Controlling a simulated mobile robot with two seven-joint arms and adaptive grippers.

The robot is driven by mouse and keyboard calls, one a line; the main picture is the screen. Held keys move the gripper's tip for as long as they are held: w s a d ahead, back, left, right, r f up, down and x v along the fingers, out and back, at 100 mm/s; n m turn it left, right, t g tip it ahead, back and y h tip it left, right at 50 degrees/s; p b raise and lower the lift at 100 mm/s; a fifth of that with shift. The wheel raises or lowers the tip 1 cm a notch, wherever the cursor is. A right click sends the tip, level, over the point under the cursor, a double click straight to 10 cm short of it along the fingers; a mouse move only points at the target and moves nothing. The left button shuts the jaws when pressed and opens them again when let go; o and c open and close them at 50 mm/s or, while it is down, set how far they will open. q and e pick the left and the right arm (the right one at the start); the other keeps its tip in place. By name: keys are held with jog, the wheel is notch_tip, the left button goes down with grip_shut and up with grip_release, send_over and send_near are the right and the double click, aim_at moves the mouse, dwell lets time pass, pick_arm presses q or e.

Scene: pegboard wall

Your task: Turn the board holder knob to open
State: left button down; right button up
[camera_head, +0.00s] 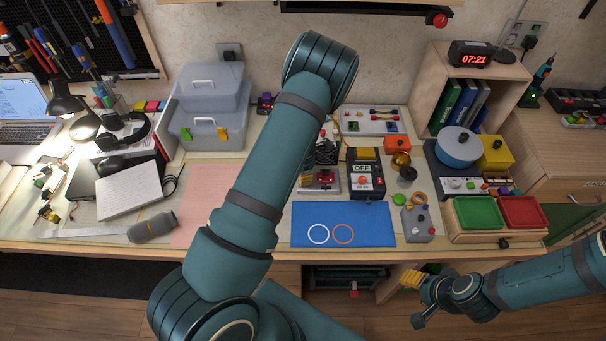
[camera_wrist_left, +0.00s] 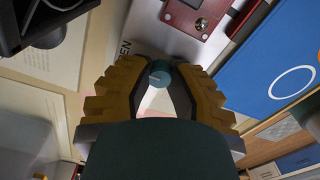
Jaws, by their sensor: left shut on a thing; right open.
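In the left wrist view my left gripper (camera_wrist_left: 165,78) has its yellow ribbed fingers closed around a small dark teal knob (camera_wrist_left: 159,74). The knob sits at the edge of the grey board holder (camera_wrist_left: 150,28), where the letters "EN" show beside the fingers. A dark red board (camera_wrist_left: 190,20) lies on the holder. In the head view the holder (camera_head: 331,188) shows partly behind my left arm, which hides most of the left gripper and the knob. My right gripper (camera_head: 415,298) is open and empty, low in front of the bench.
A blue mat (camera_head: 380,235) with two rings lies to the right of my left arm. A dark device marked OFF (camera_head: 364,170) stands beside the holder. A grey button box (camera_head: 417,224) and green and red trays (camera_head: 478,212) stand further right. A pink sheet (camera_head: 208,198) lies left.

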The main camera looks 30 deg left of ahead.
pick_arm(q)
jog(key=c, duration=0.8)
grip_release()
notch_tip(320, 180, up, 12)
dwell(0.4)
